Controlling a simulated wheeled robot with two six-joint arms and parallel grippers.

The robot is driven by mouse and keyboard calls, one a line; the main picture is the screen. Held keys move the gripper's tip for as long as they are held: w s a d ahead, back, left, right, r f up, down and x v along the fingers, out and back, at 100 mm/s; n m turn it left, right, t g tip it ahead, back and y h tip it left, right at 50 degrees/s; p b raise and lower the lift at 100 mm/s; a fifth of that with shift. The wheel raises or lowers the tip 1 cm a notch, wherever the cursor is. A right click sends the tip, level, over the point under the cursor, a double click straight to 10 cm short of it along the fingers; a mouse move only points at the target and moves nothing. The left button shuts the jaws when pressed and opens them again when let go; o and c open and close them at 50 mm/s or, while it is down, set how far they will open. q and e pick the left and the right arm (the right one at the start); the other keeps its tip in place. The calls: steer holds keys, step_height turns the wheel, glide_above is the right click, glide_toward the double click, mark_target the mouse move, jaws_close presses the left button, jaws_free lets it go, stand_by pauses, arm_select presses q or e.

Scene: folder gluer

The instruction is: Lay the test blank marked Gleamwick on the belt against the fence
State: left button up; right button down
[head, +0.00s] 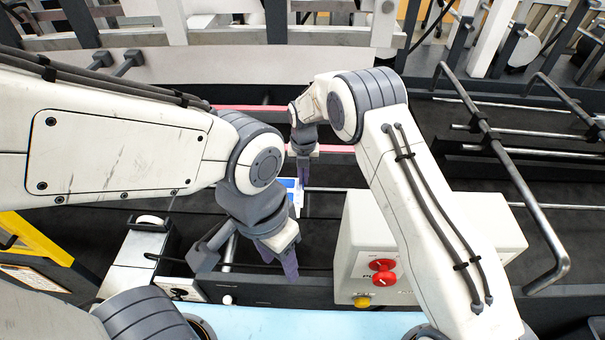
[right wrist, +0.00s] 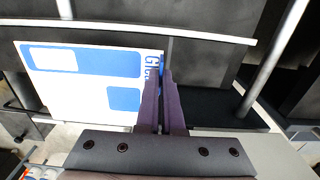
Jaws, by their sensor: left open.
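The test blank, a white sheet with blue print, lies flat to the camera in the right wrist view (right wrist: 85,75). Letters starting "Gl" show at its right end, the rest hidden by a finger. Only a small part of it shows in the head view (head: 297,200). My right gripper (right wrist: 162,78) has its purple fingers nearly together at the blank's right end and appears shut on it. My left gripper (head: 287,262) is open and empty, pointing down in front of the blank. A pale bar (right wrist: 130,29) runs just beyond the blank's far edge; I cannot tell whether they touch.
Dark belts (head: 350,177) run across behind the arms. A white control box (head: 460,232) with a red knob (head: 382,265) stands to the right of my left gripper. Bent metal rods (head: 522,192) stand over the right side. A yellow frame (head: 35,237) is at the left.

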step_height(320, 180, down, 5)
steer(key=shift+s+r+b, duration=0.1)
steer(key=shift+r+b, duration=0.1)
steer(key=shift+b, duration=0.9)
steer(key=shift+f+b, duration=1)
steer(key=shift+f, duration=0.35)
steer(key=shift+w+b, duration=0.4)
steer(key=shift+w, duration=0.15)
steer(key=c, duration=1)
jaws_free()
step_height(320, 180, up, 10)
steer(key=b, duration=0.3)
steer(key=shift+r, duration=0.2)
